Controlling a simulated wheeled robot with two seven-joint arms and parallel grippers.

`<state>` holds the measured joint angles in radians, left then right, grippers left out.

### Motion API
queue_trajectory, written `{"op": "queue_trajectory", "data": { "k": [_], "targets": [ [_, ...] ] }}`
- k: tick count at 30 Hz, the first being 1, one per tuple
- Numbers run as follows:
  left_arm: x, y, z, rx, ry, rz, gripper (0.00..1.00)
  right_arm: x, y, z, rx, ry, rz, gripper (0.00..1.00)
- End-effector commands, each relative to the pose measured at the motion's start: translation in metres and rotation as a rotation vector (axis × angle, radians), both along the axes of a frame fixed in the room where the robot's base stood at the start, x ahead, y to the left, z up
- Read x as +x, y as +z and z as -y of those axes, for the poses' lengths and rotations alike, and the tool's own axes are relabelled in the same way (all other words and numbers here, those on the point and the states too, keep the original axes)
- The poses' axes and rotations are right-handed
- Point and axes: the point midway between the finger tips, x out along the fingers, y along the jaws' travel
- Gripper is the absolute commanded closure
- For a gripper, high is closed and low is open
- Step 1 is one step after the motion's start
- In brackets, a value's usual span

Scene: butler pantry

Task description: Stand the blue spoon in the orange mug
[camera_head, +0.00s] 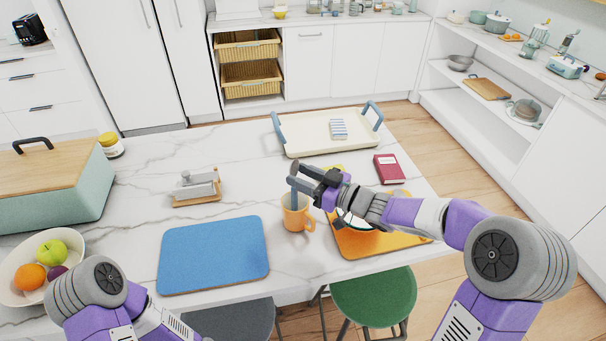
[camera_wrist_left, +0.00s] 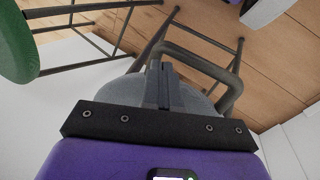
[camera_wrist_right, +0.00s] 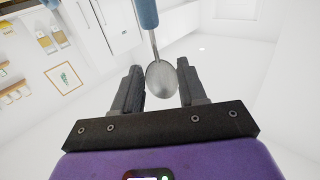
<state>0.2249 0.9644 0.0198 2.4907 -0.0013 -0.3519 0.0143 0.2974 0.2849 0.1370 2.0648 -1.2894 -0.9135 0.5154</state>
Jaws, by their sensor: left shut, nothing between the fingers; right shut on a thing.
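The orange mug (camera_head: 296,219) stands upright on the marble counter, its handle to the right. My right gripper (camera_head: 293,174) is above the mug, shut on the blue spoon. In the right wrist view the spoon's metal bowl (camera_wrist_right: 162,84) is between the fingers (camera_wrist_right: 161,78), and its blue handle (camera_wrist_right: 147,13) runs out past the top edge. In the head view a slim blue-grey length drops from the fingers to the mug's mouth; whether its end is inside is unclear. My left gripper (camera_wrist_left: 165,75) is shut and empty, over stools and floor.
A blue mat (camera_head: 213,254) lies left of the mug. An orange board (camera_head: 362,243) lies to the right, partly hidden by my right arm. A cream tray (camera_head: 300,146), red book (camera_head: 389,168) and butter dish (camera_head: 198,187) stand farther back. A fruit bowl (camera_head: 12,272) is at left.

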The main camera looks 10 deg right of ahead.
Motion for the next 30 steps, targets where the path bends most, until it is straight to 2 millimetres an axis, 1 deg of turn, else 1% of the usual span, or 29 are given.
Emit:
{"op": "queue_trajectory", "data": {
  "k": [1, 3, 13, 14, 19, 27, 30],
  "targets": [
    [0.0, -0.0039, -0.0001, 0.0, 0.0, 0.0, 1.0, 0.0, -0.0047, 0.0001, 0.001, 0.0, -0.001, 0.88],
    [0.0001, -0.0054, 0.0, 0.0, 0.0, 0.0, 1.0, 0.0, -0.0069, 0.0001, 0.0, 0.0, 0.0, 0.88],
    [0.0001, -0.0055, 0.0, 0.0, 0.0, 0.0, 1.0, 0.0001, -0.0075, 0.0002, 0.001, -0.001, 0.001, 0.88],
    [0.0001, -0.0055, 0.0, 0.0, 0.0, 0.0, 1.0, 0.0001, -0.0075, 0.0001, 0.001, -0.001, 0.001, 0.55],
    [0.0001, -0.0055, 0.0, 0.0, 0.0, 0.0, 1.0, 0.0001, -0.0075, 0.0001, 0.001, -0.001, 0.001, 0.29],
    [0.0001, -0.0055, 0.0, 0.0, 0.0, 0.0, 1.0, -0.0002, -0.0077, 0.0005, 0.0, -0.001, 0.0, 0.29],
    [0.0, -0.0042, 0.0, 0.0, 0.0, 0.0, 1.0, -0.0038, -0.0074, 0.0051, -0.001, -0.003, 0.0, 0.29]
  ]
}}
